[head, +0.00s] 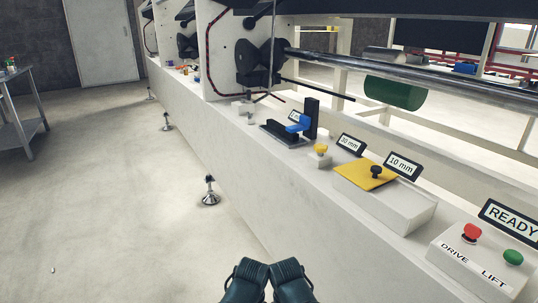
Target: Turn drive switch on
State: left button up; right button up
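The label DRIVE is on the box below the knob. I cannot tell from its look whether it is on or off. A green knob (513,257) over the label LIFT sits to its right on the same box. Two dark teal parts of my own body show at the bottom middle, well left of the box. Nothing touches the drive switch.
A READY sign (511,218) stands behind the box. Left along the white ledge are a yellow pad (362,178) with a black knob, 10 mm and 30 mm signs, a yellow knob (320,150) and a blue-black fixture (298,124). A steel roller runs above. Floor at left is mostly clear.

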aim_at(472, 231)
jog(key=j+z, duration=0.15)
jog(key=z, duration=1.3)
jog(key=k+l, duration=0.05)
jog(key=l, duration=0.05)
